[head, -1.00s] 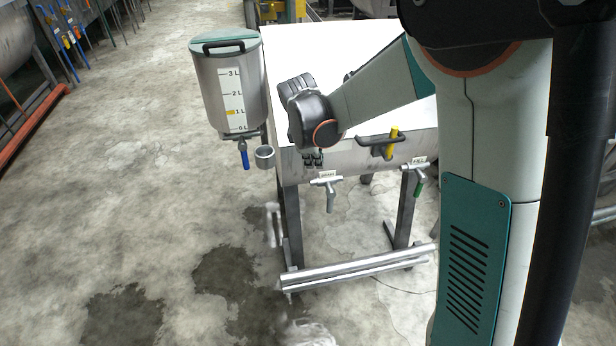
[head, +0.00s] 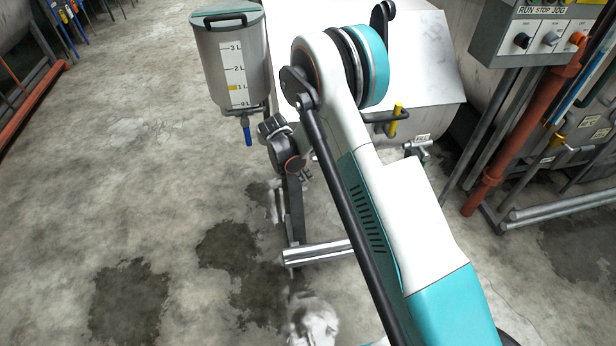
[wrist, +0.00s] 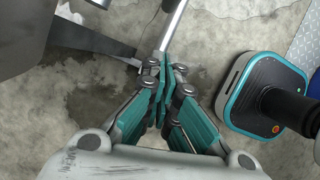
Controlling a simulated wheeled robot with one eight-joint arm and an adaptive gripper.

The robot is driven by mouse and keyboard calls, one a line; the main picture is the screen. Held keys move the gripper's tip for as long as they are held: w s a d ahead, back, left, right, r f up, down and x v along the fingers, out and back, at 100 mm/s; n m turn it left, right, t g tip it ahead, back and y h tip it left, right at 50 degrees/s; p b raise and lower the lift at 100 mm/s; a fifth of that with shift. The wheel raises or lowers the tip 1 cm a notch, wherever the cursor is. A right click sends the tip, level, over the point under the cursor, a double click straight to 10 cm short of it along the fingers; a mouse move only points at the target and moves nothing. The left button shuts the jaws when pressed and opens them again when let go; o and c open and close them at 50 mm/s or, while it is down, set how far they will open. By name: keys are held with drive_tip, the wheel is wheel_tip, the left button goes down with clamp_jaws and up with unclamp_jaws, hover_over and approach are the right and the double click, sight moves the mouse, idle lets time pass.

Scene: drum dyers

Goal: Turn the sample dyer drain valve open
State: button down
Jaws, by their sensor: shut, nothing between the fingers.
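The sample dyer's pale metal body (head: 425,105) shows behind my arm in the head view. Its labelled valve at the lower left front, with a grey hanging handle in the earlier frame, is now hidden behind my arm. Another labelled valve (head: 418,147) shows at the right end of the front, partly covered. In the wrist view my gripper (wrist: 160,75) has its teal fingers together, with nothing between them. It points down toward the floor and a metal bar (wrist: 173,25). In the head view its fingertips are hidden; only the wrist joint shows below the dyer's front left.
A measuring tank (head: 233,60) with a blue-handled tap (head: 247,137) hangs left of the dyer. A yellow-handled latch (head: 396,118) sits on the dyer's front. The lower frame bar (head: 315,252) crosses near the floor. Red pipework (head: 500,150) stands right. Open concrete floor lies left.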

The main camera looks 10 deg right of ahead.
sight(332, 179)
drive_tip(key=w+d+f+b, duration=0.1)
drive_tip(key=d+f+b, duration=0.3)
drive_tip(key=d+f, duration=0.2)
drive_tip(key=shift+d+f, duration=0.2)
drive_tip(key=shift+f, duration=0.1)
drive_tip(key=shift+w, duration=0.1)
